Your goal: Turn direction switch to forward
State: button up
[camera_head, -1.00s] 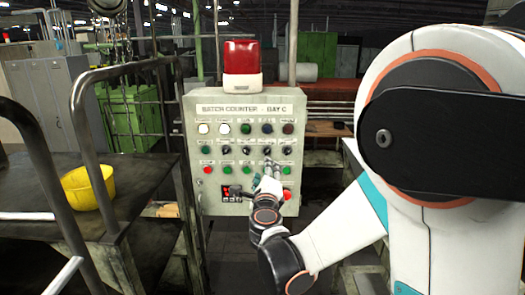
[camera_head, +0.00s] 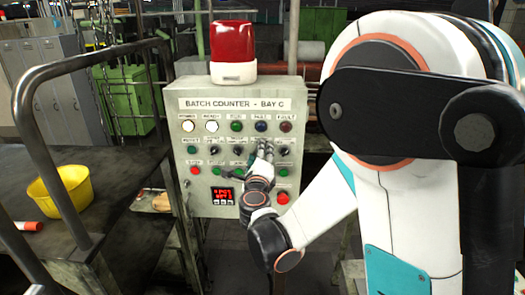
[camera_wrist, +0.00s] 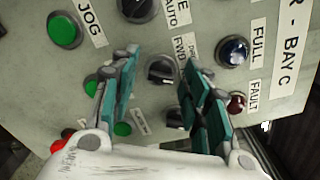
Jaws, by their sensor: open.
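The direction switch is a dark rotary knob (camera_wrist: 162,71) with a "FWD" label beside it. In the wrist view it shows between the two teal-padded fingers of my gripper (camera_wrist: 162,58). The fingers are open, one on each side of the knob. I cannot tell whether they touch it. In the head view my gripper (camera_head: 264,148) is at the second row of controls on the grey "BATCH COUNTER - BAY C" panel (camera_head: 180,105), below the blue lamp, and hides the knob there. The knob's exact setting is hard to read.
Close by are the blue "FULL" lamp (camera_wrist: 233,50), another black knob (camera_wrist: 137,8), the green "JOG" button (camera_wrist: 64,30) and the dark red "FAULT" lamp (camera_wrist: 237,104). A red beacon (camera_head: 232,52) tops the panel. A metal rail and a yellow bowl (camera_head: 62,191) are left.

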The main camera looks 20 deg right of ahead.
jog(key=shift+s+a+r, duration=0.1)
jog(key=shift+s, duration=0.1)
grip_shut()
jog(key=shift+n+b, duration=0.3)
jog(key=shift+b, duration=0.1)
jog(key=shift+f+n+b, duration=0.15)
jog(key=shift+n+b, duration=1.75)
jog(key=shift+n, duration=0.9)
jog(key=shift+f+n+b, duration=0.1)
jog(key=shift+n+b, duration=1.75)
jog(key=shift+n, duration=0.95)
